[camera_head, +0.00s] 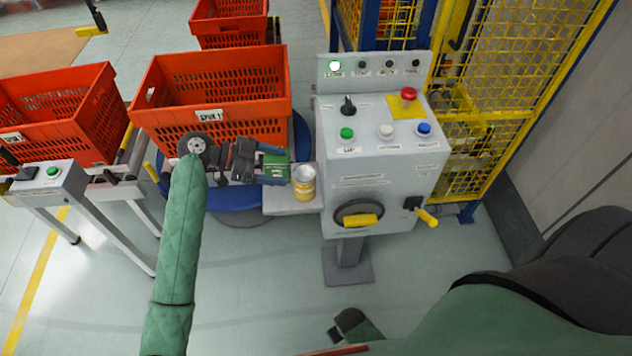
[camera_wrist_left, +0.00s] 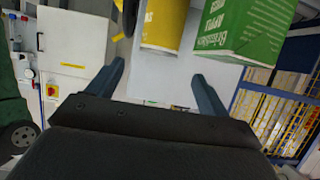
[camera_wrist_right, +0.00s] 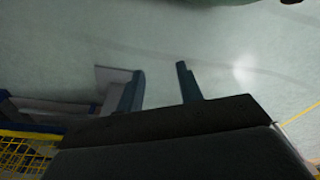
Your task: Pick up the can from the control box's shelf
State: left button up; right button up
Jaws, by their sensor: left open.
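The can (camera_head: 304,186), yellow with a silver top, stands upright on the small grey shelf (camera_head: 287,206) at the left side of the control box (camera_head: 375,165). A green box (camera_head: 276,166) is beside it on the left. My left gripper (camera_head: 277,163) is open, pointing right at the green box and just left of the can. In the left wrist view the can (camera_wrist_left: 163,24) is beyond the gap between my open fingers (camera_wrist_left: 158,72), with the green box (camera_wrist_left: 238,30) to its right. My right gripper (camera_wrist_right: 160,72) is open and empty over the floor.
Orange totes (camera_head: 212,85) stand behind and left of my left gripper. Floor in front is clear.

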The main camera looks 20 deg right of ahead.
aim_at(302, 172)
pick_arm(q)
jog(key=p+x, duration=0.4)
jog(key=x, duration=0.3)
jog(key=shift+s+a, duration=0.1)
jog(key=shift+s+d+f, duration=0.1)
jog(key=shift+d+f, duration=0.25)
jog(key=shift+f, duration=0.05)
pick_arm(e)
notch_tip(302, 172, down, 10)
jog(key=s+d, duration=0.2)
jog(key=shift+d+t, duration=0.2)
jog(key=shift+t, duration=0.2)
pick_arm(q)
jog(key=c, duration=1.3)
pick_arm(e)
jog(key=shift+d, duration=0.1)
pick_arm(q)
jog(key=shift+r, duration=0.1)
